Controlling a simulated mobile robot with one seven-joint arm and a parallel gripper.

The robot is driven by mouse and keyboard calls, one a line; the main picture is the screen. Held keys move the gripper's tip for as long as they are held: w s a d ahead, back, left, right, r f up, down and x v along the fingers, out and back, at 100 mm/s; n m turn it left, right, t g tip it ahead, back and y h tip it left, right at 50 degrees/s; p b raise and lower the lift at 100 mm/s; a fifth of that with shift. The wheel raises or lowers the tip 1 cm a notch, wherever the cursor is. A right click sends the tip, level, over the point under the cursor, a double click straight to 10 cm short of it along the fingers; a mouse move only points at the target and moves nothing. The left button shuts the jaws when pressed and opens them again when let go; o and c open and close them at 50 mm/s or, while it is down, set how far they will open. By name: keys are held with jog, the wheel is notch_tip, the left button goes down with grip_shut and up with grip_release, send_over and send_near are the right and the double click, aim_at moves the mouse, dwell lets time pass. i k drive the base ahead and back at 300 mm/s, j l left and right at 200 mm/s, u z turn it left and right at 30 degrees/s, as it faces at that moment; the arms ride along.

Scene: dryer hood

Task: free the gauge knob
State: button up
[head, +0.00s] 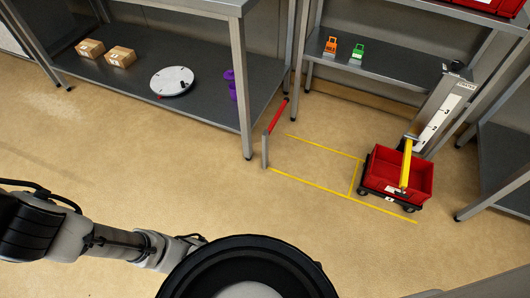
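A tall grey gauge post (440,108) with a white numbered scale stands at the right, behind a red cart. A small dark part (455,67) sits at its top; I cannot tell whether it is the gauge knob. A yellow bar (406,165) at the front of the post reaches over the red cart (385,185), and its lower end overlaps the cart in the picture. I cannot tell whether they touch. My arm extends from the left edge along the bottom, far from the post. My gripper is not visible; my round black body part covers the area beyond the arm.
Yellow floor lines (325,190) lead left from the cart to a red-topped barrier (277,118). The left shelf (130,75) holds boxes, a round white disc (172,81) and a purple item (231,86). Orange (330,46) and green (356,52) items stand on the back shelf. The middle floor is clear.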

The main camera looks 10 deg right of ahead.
aim_at(456, 65)
jog(key=z, duration=1.5)
